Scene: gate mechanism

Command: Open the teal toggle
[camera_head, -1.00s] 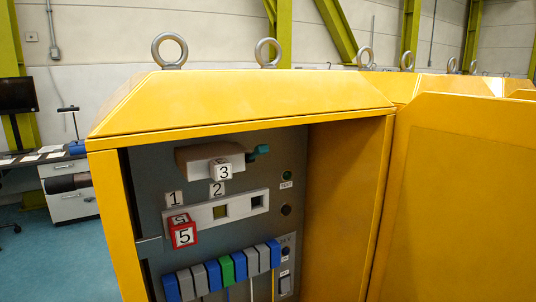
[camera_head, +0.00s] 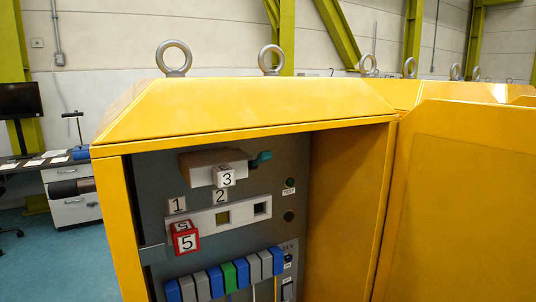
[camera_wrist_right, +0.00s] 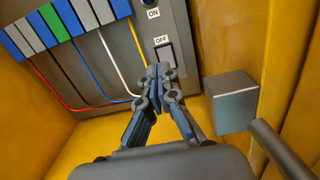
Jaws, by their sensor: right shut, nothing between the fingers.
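The teal toggle (camera_head: 261,157) sticks out at the right end of a beige and white block (camera_head: 213,167) high on the grey panel inside the yellow cabinet. In the head view neither gripper shows. In the right wrist view my right gripper (camera_wrist_right: 158,72) is shut and empty, its fingertips together in front of the lower panel near the OFF switch (camera_wrist_right: 165,53). The toggle is not in the right wrist view.
A row of blue, grey and green blocks (camera_head: 225,277) lies below. The open yellow door (camera_head: 465,200) stands at right. A grey box with a bar (camera_wrist_right: 232,100) is right of my right gripper.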

